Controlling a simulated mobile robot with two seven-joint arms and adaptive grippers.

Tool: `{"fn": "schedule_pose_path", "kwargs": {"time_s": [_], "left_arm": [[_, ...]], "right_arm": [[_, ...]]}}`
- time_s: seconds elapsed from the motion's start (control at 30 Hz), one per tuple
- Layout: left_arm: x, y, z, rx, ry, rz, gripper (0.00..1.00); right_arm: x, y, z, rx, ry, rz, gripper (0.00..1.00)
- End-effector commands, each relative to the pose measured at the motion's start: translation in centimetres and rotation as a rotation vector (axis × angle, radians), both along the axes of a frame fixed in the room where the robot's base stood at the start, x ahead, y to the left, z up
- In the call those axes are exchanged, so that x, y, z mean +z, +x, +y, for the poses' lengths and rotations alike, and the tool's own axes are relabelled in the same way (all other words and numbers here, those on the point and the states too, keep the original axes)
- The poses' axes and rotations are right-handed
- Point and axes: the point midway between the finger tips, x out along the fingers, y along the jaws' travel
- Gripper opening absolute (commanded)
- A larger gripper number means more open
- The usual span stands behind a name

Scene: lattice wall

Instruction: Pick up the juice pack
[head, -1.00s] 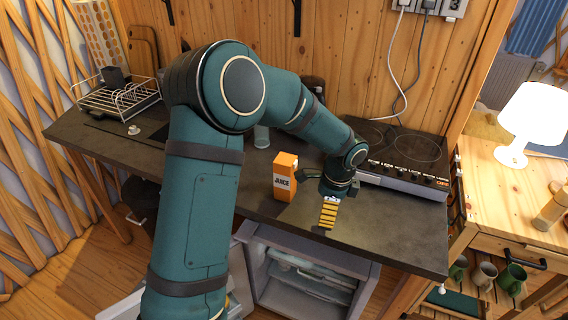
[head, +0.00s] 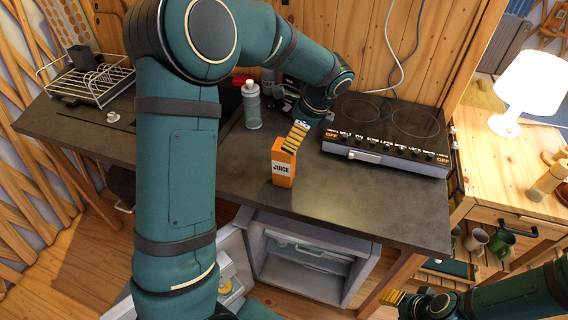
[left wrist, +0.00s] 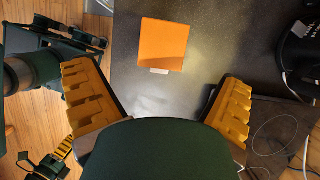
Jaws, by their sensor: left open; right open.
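The juice pack (head: 283,164), an orange box with a white JUICE label, stands upright on the dark counter near its front edge. In the left wrist view its orange top (left wrist: 164,45) shows ahead of the fingers, between their lines and apart from both. My left gripper (head: 293,132) is open and empty, just behind and above the pack in the head view; one yellow finger overlaps the pack's upper edge. Both yellow fingers show in the left wrist view (left wrist: 160,98). My right gripper (head: 398,299) is at the lower right, empty, away from the counter.
A grey bottle (head: 252,105) stands behind and left of the pack. A two-plate hob (head: 388,135) is to the right, a dish rack (head: 88,82) at the far left. An open cabinet (head: 308,262) is below the counter. The counter right of the pack is clear.

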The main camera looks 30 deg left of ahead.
Motion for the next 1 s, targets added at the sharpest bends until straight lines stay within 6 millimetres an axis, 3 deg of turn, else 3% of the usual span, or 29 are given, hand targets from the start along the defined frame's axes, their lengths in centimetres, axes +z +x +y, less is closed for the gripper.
{"fn": "schedule_pose_path", "kwargs": {"time_s": [0.1,0.37,0.7,1.0], "left_arm": [[-1.8,-0.2,0.7,0.000,0.000,0.002,0.96],[-3.4,-0.4,1.5,0.000,0.000,0.001,0.96],[-7.3,-0.7,3.4,-0.001,0.000,0.001,0.96],[-7.6,-0.7,3.5,0.000,-0.001,-0.001,0.96]], "right_arm": [[-0.3,0.0,0.0,0.000,0.000,0.000,0.47],[-0.5,0.0,0.0,0.001,-0.001,0.000,0.47],[-0.9,0.0,0.1,0.001,-0.002,0.000,0.47],[-0.9,0.0,0.1,0.001,-0.002,0.000,0.47]]}}
